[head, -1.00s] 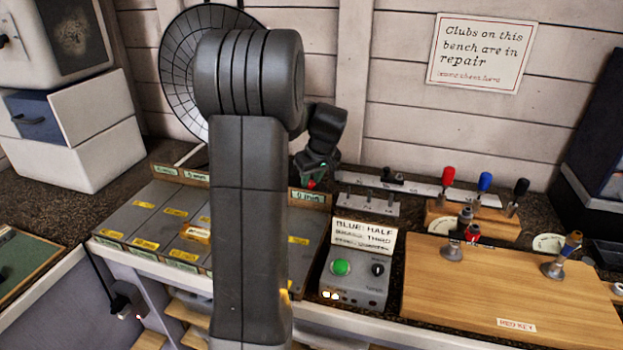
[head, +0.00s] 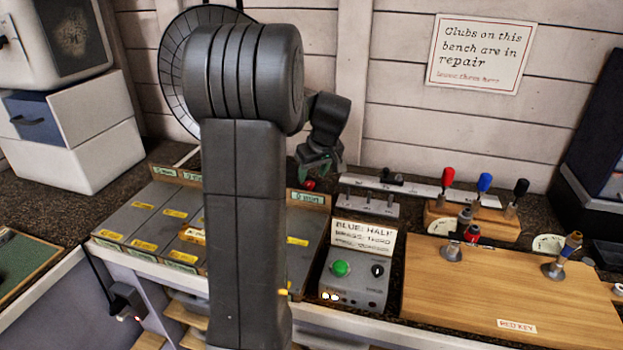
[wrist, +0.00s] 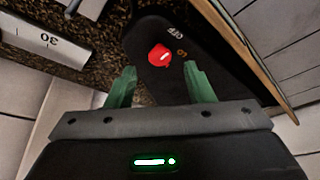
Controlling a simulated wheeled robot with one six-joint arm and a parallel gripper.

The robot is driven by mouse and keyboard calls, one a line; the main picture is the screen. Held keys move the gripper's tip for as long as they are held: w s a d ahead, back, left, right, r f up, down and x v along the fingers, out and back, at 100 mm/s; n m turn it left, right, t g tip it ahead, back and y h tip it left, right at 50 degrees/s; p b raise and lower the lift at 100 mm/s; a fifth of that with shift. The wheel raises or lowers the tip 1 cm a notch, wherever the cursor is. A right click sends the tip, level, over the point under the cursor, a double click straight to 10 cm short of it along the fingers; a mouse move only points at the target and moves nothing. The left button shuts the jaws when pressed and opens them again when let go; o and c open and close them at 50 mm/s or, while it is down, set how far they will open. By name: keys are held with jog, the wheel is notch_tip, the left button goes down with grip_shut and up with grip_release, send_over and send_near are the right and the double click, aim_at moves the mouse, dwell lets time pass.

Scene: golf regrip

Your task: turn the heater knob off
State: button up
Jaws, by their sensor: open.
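The heater knob (wrist: 159,56) is a red round knob with a white mark, on a dark panel (wrist: 150,28) with small pale markings beside it. In the head view the red knob (head: 310,185) shows small, just below my gripper (head: 316,168), behind my arm. In the wrist view my gripper (wrist: 160,85) is open, with its two green fingers apart and nothing between them. The knob lies beyond the fingertips, roughly in line with the gap, and apart from them. I cannot make out which marking the knob's white mark points to.
A control box (head: 355,276) with a green button stands in front to the right. A wooden board (head: 500,285) and red, blue and black levers (head: 484,183) are further right. Grey compartments (head: 140,213) lie to the left.

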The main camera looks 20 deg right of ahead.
aim_at(310, 183)
jog(key=v, duration=1)
jog(key=shift+s+r, duration=0.2)
jog(key=shift+r, duration=0.1)
jog(key=shift+d+f, duration=0.1)
jog(key=x, duration=1.3)
jog(key=shift+w+f, duration=0.25)
jog(key=shift+f, duration=0.05)
jog(key=shift+r, duration=0.1)
